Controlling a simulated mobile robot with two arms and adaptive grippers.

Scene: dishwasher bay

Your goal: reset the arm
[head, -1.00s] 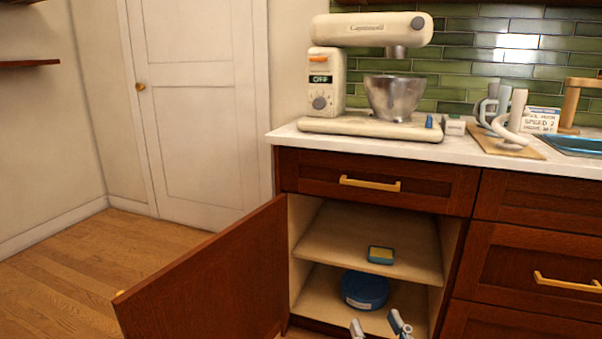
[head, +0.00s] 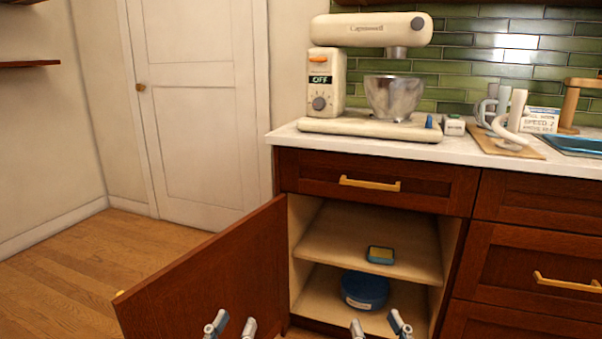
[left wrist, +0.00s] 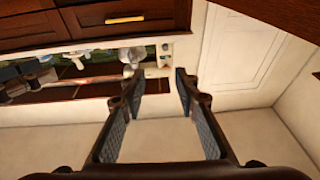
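My left gripper (head: 232,325) shows at the bottom edge of the head view, in front of the open cabinet door (head: 215,285). Its two fingers are apart with nothing between them. The left wrist view also shows this gripper (left wrist: 160,75) open and empty, with the room appearing upside down behind it. My right gripper (head: 378,325) is at the bottom edge in front of the open cabinet. Its two fingertips are apart and nothing shows between them. The rest of both arms is out of the head view.
The cabinet holds a yellow-and-blue sponge (head: 381,255) on its shelf (head: 340,245) and a round blue container (head: 365,289) below. A cream stand mixer (head: 325,80) with a metal bowl (head: 393,97) stands on the counter (head: 460,150). Open floor (head: 70,265) lies left of the door.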

